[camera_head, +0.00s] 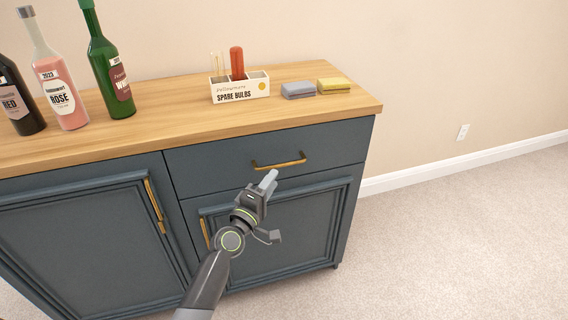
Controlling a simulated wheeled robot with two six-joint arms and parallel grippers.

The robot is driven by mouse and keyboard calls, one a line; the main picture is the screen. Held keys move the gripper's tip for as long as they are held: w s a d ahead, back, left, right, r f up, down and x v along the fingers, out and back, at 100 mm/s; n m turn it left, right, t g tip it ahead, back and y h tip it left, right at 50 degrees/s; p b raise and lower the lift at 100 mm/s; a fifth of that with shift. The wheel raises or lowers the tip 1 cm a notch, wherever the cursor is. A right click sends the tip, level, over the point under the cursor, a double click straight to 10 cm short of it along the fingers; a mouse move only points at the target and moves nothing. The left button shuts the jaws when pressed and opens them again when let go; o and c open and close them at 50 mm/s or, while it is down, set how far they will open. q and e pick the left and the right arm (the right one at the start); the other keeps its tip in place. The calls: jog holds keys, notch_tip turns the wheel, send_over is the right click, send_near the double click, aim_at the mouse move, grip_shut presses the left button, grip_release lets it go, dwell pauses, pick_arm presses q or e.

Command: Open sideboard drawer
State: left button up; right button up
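The sideboard is dark blue with a wooden top (170,114). Its drawer (215,163) sits under the top at the right and is closed, its front flush with the cabinet. The drawer has a brass bar handle (280,164). I cannot tell whether the fingertips touch the handle. The fingers overlap in this view, so their gap does not show.
Cabinet doors (85,250) are below. Carpet (450,240) at the right is clear.

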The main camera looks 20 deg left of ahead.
aim_at(284, 165)
pick_arm(q)
jog(key=x, duration=0.7)
jog(key=shift+w+d+b, duration=0.1)
jog(key=shift+w+b, duration=0.15)
jog(key=shift+b, duration=0.05)
grip_shut()
